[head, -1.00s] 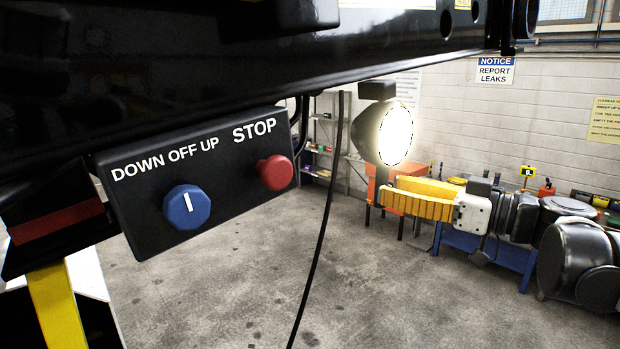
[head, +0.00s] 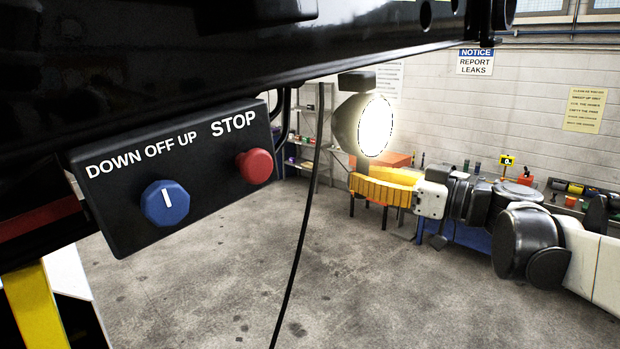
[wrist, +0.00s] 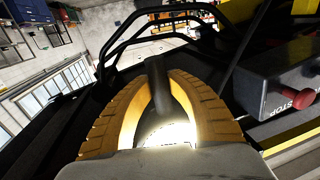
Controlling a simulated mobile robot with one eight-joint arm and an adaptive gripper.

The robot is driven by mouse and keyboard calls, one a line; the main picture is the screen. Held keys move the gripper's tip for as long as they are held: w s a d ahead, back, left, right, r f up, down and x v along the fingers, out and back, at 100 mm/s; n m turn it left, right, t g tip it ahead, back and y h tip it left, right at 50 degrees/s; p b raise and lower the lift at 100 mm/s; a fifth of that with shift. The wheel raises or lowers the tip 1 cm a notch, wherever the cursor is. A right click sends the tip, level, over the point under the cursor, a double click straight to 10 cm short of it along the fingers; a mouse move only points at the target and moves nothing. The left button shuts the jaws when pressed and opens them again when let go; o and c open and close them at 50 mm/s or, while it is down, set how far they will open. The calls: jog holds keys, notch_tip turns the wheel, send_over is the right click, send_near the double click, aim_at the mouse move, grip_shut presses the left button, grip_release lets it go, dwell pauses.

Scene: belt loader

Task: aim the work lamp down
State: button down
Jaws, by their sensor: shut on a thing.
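The work lamp (head: 350,125) hangs under the dark loader beam from a small block. It is lit, and its bright round face points sideways to the right in the head view. A short dark handle sticks down from its underside. My gripper (head: 362,186) has its yellow fingers shut on this handle, just below the lamp. In the wrist view the ribbed yellow fingers (wrist: 158,95) curve around both sides of the dark handle (wrist: 157,75). The lit lamp face (wrist: 168,136) glows between them, partly covered by my gripper's body.
A control box (head: 180,180) with a blue knob (head: 165,204) and a red stop button (head: 254,166) hangs left of the lamp. A black cable (head: 300,230) hangs between them. A cluttered workbench stands behind my arm. The floor below is clear.

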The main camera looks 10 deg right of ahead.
jog(key=w+a+r+n+t+y+b, duration=0.1)
jog(key=w+a+r+t+y+b, duration=0.1)
jog(key=w+a+y+b, duration=0.3)
jog(key=shift+w+n+t+b, duration=0.4)
jog(key=shift+w+t+b, duration=0.5)
jog(key=shift+b, duration=1)
jog(key=shift+w+r, duration=0.1)
jog(key=c, duration=1.3)
grip_release()
jog(key=shift+o, duration=0.2)
jog(key=v, duration=1.2)
